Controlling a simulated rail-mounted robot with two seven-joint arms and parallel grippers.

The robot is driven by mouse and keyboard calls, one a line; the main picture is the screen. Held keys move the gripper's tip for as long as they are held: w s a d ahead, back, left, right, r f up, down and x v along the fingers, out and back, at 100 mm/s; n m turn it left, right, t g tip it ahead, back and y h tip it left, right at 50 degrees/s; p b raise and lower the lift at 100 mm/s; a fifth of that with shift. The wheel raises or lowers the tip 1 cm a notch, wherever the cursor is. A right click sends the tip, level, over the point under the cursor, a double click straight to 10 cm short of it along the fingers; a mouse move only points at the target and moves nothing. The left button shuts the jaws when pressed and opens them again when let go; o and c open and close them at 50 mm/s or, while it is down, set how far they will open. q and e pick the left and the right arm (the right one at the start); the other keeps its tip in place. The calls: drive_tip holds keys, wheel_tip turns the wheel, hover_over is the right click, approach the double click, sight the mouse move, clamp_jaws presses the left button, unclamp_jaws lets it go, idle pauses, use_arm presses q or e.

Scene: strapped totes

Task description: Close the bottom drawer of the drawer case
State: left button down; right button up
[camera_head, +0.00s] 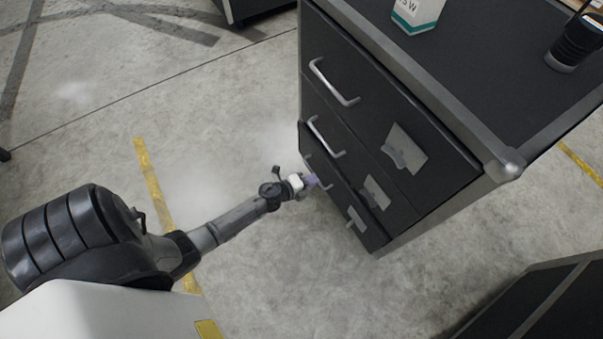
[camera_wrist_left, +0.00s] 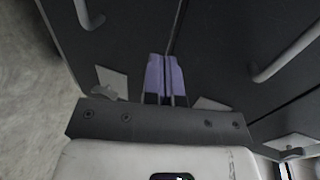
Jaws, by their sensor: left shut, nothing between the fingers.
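The drawer case (camera_head: 437,80) is dark with several drawers and silver bar handles. Its bottom drawer (camera_head: 343,200) is lowest on the front; its front looks nearly flush with the others, and I cannot tell whether a small gap remains. My left gripper (camera_head: 312,180) is at the bottom drawer's front, by its handle. In the left wrist view its purple fingertips (camera_wrist_left: 166,78) are together and empty, pointing at the dark fronts near a seam between two drawers. The bottom drawer's handle (camera_wrist_left: 88,14) is to their left. Whether they touch the front is unclear. My right gripper is out of view.
The middle drawer's handle (camera_head: 325,138) and top drawer's handle (camera_head: 334,84) stick out above. A white and teal box (camera_head: 417,14) and a black cylindrical object (camera_head: 574,42) stand on the case top. Open concrete floor (camera_head: 230,150) lies left of the case.

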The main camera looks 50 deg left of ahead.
sight(334, 170)
use_arm(q)
drive_tip(key=x, duration=0.2)
drive_tip(key=b+x, duration=0.1)
drive_tip(key=x, duration=0.2)
drive_tip(key=shift+w+r, duration=0.25)
drive_tip(key=shift+w, duration=0.25)
drive_tip(key=shift+w+b, duration=0.3)
drive_tip(key=shift+w, duration=0.15)
drive_tip(key=shift+d, duration=0.1)
drive_tip(key=shift+w+d, duration=0.1)
drive_tip(key=shift+w, duration=0.95)
drive_tip(key=shift+s, duration=0.1)
